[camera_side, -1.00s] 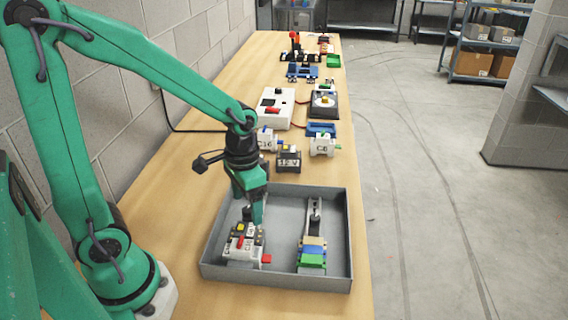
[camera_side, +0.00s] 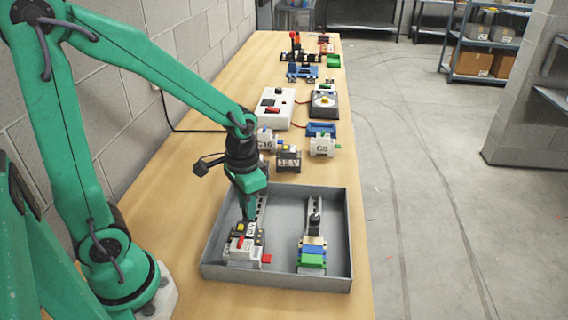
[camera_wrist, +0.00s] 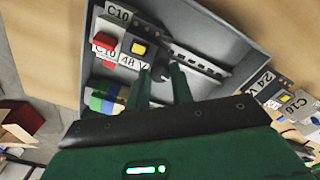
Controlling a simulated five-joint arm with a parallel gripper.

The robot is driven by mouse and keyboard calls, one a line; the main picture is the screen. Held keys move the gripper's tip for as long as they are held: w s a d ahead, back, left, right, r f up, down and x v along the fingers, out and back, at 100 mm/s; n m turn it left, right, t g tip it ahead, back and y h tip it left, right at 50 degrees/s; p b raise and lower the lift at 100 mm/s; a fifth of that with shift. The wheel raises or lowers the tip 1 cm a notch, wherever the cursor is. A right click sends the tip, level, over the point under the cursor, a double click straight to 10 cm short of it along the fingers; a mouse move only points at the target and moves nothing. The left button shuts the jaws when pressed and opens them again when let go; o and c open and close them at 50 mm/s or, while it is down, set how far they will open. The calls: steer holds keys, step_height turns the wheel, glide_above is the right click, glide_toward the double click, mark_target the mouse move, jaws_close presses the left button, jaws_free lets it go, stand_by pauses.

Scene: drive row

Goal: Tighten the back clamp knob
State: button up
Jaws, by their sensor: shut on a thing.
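A grey tray (camera_side: 347,240) on the bench holds two slotted rails. The left rail (camera_side: 262,207) carries a group of modules (camera_side: 243,245) with red and yellow parts and labels; these modules also show in the wrist view (camera_wrist: 125,45). My gripper (camera_side: 249,216) points down just behind these modules, over the left rail. In the wrist view its two green fingers (camera_wrist: 161,76) are close together around a small dark knob, the back clamp knob (camera_wrist: 161,74), mostly hidden between them. In the side view the fingers hide this knob.
The right rail (camera_side: 316,205) has a dark knob (camera_side: 314,221) and cream, blue and green blocks (camera_side: 312,258). Behind the tray stand a 12 V module (camera_side: 288,158), a C8 module (camera_side: 323,145) and a white box (camera_side: 275,108). The bench left of the tray is clear.

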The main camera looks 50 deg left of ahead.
steer(key=shift+o, duration=0.5)
steer(key=shift+s+d, duration=0.15)
steer(key=shift+d, duration=0.05)
steer(key=shift+m, duration=0.3)
steer(key=shift+o, duration=0.2)
steer(key=shift+m, duration=0.6)
steer(key=o, duration=1.3)
steer(key=shift+r, duration=0.1)
steer(key=shift+r, duration=3.45)
